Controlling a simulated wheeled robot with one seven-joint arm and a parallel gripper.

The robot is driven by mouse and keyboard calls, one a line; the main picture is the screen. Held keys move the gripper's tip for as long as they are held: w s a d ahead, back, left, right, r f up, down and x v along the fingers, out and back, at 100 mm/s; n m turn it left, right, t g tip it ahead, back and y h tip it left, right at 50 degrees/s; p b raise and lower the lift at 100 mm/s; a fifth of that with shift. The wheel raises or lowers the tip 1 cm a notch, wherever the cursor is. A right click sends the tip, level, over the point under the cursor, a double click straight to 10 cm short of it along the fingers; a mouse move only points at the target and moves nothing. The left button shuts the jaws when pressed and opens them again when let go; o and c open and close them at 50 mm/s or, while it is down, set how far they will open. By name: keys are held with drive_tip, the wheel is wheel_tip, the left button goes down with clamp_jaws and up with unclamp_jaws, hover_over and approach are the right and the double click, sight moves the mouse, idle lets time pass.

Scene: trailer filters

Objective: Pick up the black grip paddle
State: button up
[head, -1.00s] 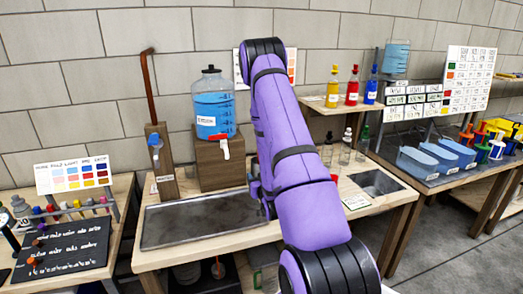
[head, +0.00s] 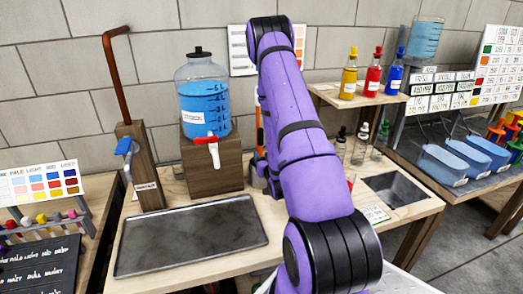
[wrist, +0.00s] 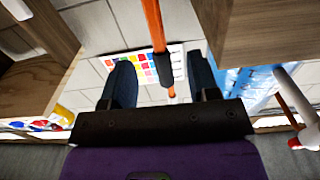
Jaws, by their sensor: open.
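An orange rod with a black grip (wrist: 163,66) shows in the wrist view and looks like the black grip paddle. It runs from the top edge down between the fingers as seen. My gripper (wrist: 160,80) is open, with one dark finger on each side of the rod. No contact shows, and I cannot tell how far beyond the fingertips the rod is. In the head view a thin orange strip (head: 260,131) shows beside my purple arm, partly hidden by it.
A blue water jar (head: 205,108) with a tap stands on a wooden block (head: 212,162) just left of my arm. A metal tray (head: 190,235) lies in front. A wooden post (head: 141,168) stands left.

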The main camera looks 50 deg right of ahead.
sight(261, 147)
drive_tip(key=shift+r+x, duration=0.15)
drive_tip(key=shift+x, duration=1.8)
drive_tip(key=shift+r+x, duration=0.15)
drive_tip(key=shift+x, duration=1.8)
clamp_jaws()
